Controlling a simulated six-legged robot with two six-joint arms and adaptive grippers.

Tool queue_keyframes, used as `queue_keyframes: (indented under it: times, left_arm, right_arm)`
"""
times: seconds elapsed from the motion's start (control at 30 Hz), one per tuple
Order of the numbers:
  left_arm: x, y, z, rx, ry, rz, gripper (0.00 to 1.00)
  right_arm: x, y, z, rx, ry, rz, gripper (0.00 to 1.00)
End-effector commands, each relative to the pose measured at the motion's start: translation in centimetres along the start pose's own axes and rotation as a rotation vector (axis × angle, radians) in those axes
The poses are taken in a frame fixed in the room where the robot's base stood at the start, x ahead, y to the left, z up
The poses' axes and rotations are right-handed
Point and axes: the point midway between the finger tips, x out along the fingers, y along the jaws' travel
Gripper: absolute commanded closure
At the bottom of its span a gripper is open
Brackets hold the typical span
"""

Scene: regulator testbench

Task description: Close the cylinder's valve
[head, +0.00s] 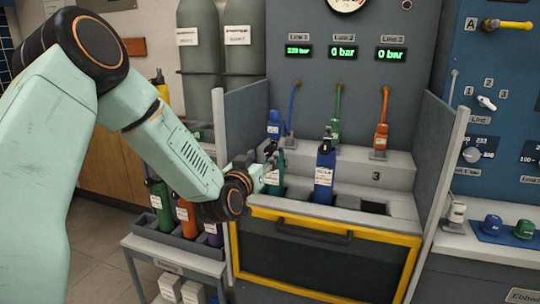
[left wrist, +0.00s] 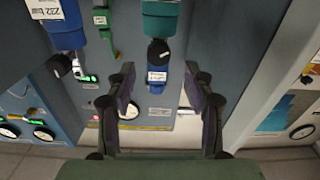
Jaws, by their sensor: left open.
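A blue cylinder (head: 324,172) with a black valve top (head: 327,138) stands upright in the bench. A teal-green cylinder (head: 276,183) stands to its left, partly hidden by my left gripper (head: 269,158). In the left wrist view the green cylinder (left wrist: 160,24) hangs in from the top, with its dark valve knob (left wrist: 158,52) below it. My left gripper's two fingers (left wrist: 165,108) are apart with nothing held between them. The knob lies just beyond the fingertips; whether they touch it cannot be told. My right gripper is not in view.
Blue (head: 274,125), green (head: 335,130) and orange (head: 381,136) line connectors stand on the grey step behind. The displays read a pressure on line 1 and 0 bar on the others. Grey side panels (head: 440,150) bound the bench. A rack with several bottles (head: 160,207) stands left.

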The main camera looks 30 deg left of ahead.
Motion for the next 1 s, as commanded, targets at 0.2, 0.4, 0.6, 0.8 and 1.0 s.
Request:
queue_keyframes:
  times: [0.2, 0.4, 0.6, 0.8, 1.0]
  left_arm:
    - [3.0, 0.2, 0.2, 0.002, 0.0, 0.002, 0.47]
    - [4.3, 0.4, 0.1, 0.0, -0.001, 0.005, 0.47]
    - [4.5, 0.5, 0.1, -0.001, -0.002, 0.005, 0.47]
    - [4.5, 0.5, 0.1, -0.001, -0.002, 0.005, 0.56]
    - [4.5, 0.5, 0.1, -0.001, -0.002, 0.005, 0.73]
  right_arm:
    - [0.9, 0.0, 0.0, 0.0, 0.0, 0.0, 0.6]
    - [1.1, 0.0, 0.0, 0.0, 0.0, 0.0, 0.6]
    - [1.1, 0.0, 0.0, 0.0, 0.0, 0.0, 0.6]
    - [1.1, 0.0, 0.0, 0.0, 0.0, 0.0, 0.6]
    - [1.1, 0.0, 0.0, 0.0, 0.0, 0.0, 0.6]
